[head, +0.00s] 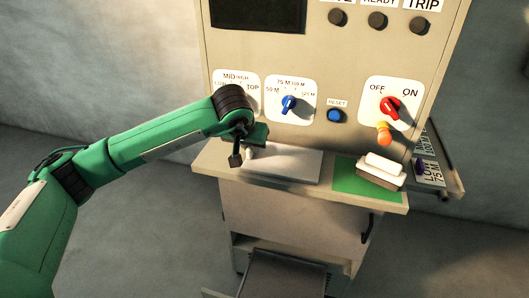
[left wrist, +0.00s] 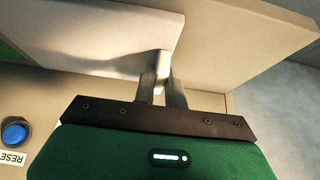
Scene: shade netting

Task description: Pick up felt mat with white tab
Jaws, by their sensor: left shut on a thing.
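The felt mat (head: 290,164) is a pale grey-white flat piece at the left part of the cabinet's ledge. Its white tab (head: 249,152) sticks out at its left end. My left gripper (head: 243,156) is at that end, shut on the tab. In the left wrist view the gripper (left wrist: 162,90) has its two fingers on either side of the white tab (left wrist: 162,66), with the pale mat (left wrist: 100,28) spreading to the upper left. I cannot tell whether the mat is lifted off the ledge. My right gripper is not in view.
The cabinet panel behind has a blue knob (head: 289,104), a blue reset button (head: 335,116) and a red switch (head: 390,107). A white block (head: 384,166) sits on a green patch (head: 350,178) at the ledge's right. An open drawer (head: 285,275) is below.

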